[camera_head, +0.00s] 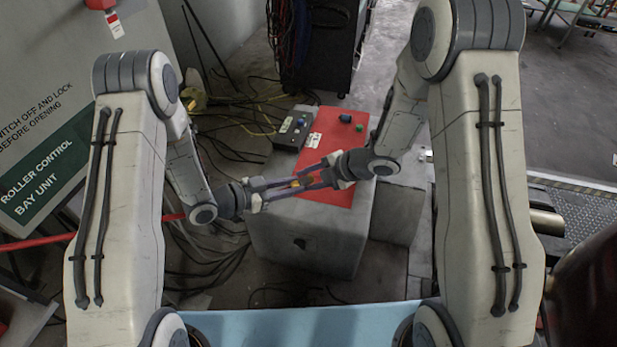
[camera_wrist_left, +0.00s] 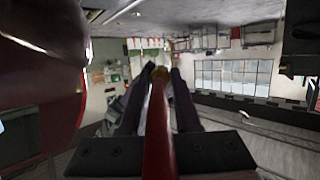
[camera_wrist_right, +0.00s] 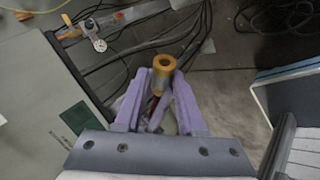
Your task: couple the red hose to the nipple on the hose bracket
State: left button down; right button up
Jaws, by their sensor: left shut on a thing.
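The red hose (camera_wrist_left: 160,140) runs lengthwise between the fingers of my left gripper (camera_head: 290,185) in the left wrist view, with a brass-coloured end near the fingertips. My left gripper is shut on the hose. My right gripper (camera_head: 312,178) faces it from the right, and their fingers overlap in the head view. In the right wrist view the brass coupling end (camera_wrist_right: 162,66) lies between my right gripper's spread purple fingers; contact with them cannot be told. I cannot make out the hose bracket or its nipple with certainty.
A grey box (camera_head: 310,235) with a red top (camera_head: 338,150) and a small control box (camera_head: 294,128) stands behind the grippers. A roller control cabinet (camera_head: 60,90) is at the left. Loose cables lie on the floor.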

pick_arm(q)
jog(key=shift+s+f, duration=0.1)
jog(key=shift+s, duration=0.05)
pick_arm(e)
jog(key=shift+w+a+r, duration=0.1)
jog(key=shift+r, duration=0.05)
grip_shut()
pick_arm(q)
jog(key=c, duration=0.5)
grip_release()
jog(key=shift+c, duration=0.2)
